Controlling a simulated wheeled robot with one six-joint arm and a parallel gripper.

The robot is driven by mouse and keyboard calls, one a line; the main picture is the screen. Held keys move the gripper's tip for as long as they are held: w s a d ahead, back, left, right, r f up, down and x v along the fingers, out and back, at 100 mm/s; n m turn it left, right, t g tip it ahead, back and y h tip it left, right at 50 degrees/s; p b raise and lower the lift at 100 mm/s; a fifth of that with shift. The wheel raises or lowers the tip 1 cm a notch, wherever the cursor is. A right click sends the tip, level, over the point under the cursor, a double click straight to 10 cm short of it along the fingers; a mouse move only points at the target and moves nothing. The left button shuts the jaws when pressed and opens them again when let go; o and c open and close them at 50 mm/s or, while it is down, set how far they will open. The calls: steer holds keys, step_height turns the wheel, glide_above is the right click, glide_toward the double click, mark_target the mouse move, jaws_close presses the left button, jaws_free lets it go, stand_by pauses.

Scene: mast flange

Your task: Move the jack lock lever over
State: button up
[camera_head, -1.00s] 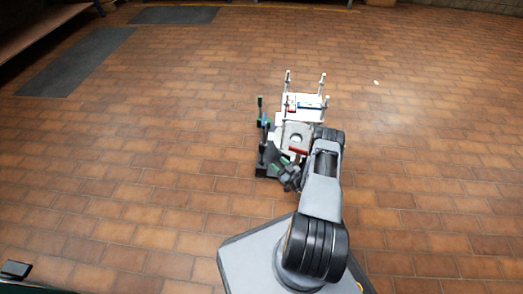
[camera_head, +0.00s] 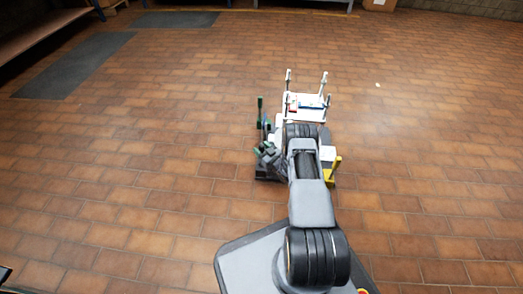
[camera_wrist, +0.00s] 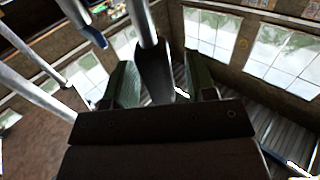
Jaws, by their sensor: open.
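The mast flange fixture stands on the floor, with a white upper frame (camera_head: 304,107) and upright levers along its left side. A yellow handle (camera_head: 333,171) sticks out at the right. I cannot tell which is the jack lock lever. My gripper (camera_head: 265,153) is at the fixture's left side, close to the levers. In the wrist view my gripper (camera_wrist: 160,75) is open, its green fingers either side of a dark bar (camera_wrist: 154,70) with a silver rod above. Contact is unclear.
A blue-tipped silver rod (camera_wrist: 84,22) passes close by the left finger in the wrist view, with more silver posts further left. My arm covers the fixture's middle and front. The tiled floor (camera_head: 430,140) around the fixture is clear.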

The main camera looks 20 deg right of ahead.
jaws_close()
stand_by(0.5)
